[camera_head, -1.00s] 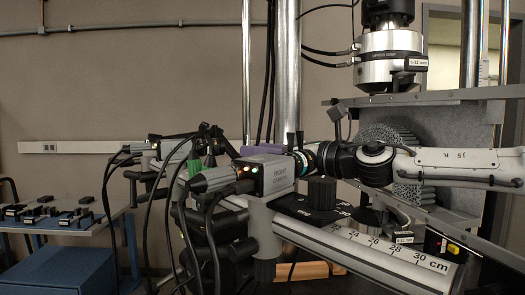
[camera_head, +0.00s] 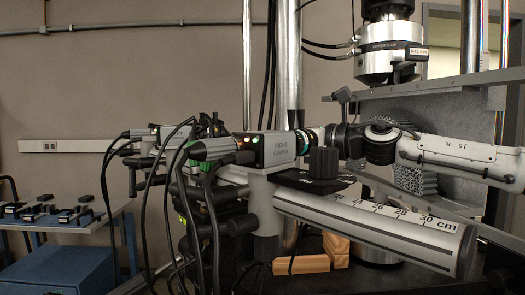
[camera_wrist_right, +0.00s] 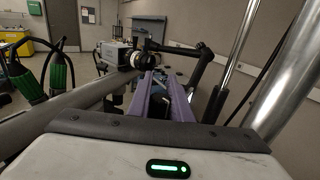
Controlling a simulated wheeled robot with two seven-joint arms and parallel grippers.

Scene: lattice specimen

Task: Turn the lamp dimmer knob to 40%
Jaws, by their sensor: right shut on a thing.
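A black ridged knob (camera_head: 323,162) stands on a black plate (camera_head: 300,181) with white marks, above a white tube with a centimetre scale. The marks are too small to read, so I cannot tell the knob's setting. My right arm crosses behind the knob in the head view, and its gripper is hidden there. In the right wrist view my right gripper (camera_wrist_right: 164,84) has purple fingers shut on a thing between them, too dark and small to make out. I see no contact between the fingers and the black knob. My left gripper is not in view.
Wooden blocks (camera_head: 302,264) lie underneath.

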